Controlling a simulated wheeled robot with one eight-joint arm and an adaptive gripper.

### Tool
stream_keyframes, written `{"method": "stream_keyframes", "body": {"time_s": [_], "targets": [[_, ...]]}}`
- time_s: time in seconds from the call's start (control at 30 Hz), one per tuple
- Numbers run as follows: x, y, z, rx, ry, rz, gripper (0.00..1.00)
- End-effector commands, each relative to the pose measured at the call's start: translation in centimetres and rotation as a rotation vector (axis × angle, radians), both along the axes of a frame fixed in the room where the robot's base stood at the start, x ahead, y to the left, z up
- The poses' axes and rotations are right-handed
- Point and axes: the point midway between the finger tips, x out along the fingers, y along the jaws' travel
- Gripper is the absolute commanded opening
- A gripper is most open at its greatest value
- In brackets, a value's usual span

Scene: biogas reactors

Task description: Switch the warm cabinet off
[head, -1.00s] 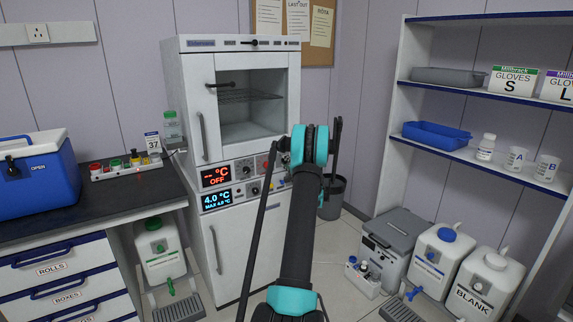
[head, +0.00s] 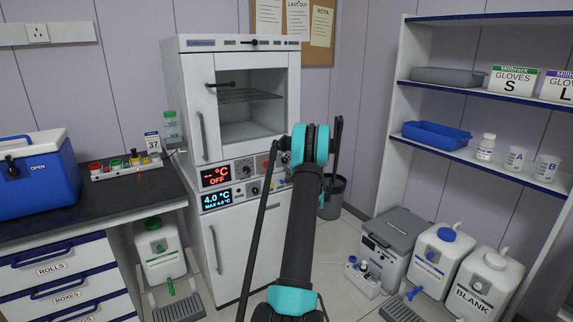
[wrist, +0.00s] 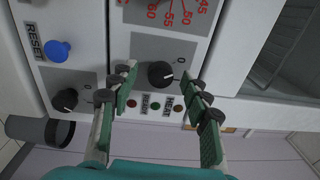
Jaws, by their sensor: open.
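The warm cabinet (head: 245,100) is the white upper unit with a glass door, shut, in the head view. Its display (head: 216,175) reads dashes, °C and OFF in red. In the wrist view a black rotary knob (wrist: 160,74) sits on its panel, with a 0 mark beside it and HEAT and READY lamps (wrist: 155,106) below. My gripper (wrist: 158,80) is open, its green-padded fingers on either side of this knob. I cannot tell whether they touch it. In the head view my arm hides part of the panel.
A lower unit (head: 240,255) has a blue display (head: 217,199) reading 4.0 °C. In the wrist view a blue RESET button (wrist: 57,50) and a second black knob (wrist: 66,99) lie left. A bin (head: 332,198) and shelf (head: 480,95) stand right, a bench (head: 100,195) left.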

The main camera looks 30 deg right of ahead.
Motion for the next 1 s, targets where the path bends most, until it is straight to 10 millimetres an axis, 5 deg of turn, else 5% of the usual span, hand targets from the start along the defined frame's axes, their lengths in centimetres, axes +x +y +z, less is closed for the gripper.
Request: {"method": "stream_keyframes", "body": {"time_s": [0.53, 1.0], "targets": [[-9.8, -0.2, -0.4, 0.0, 0.0, -0.002, 0.47], [-11.5, -0.1, -0.5, 0.0, 0.0, 0.0, 0.47]]}}
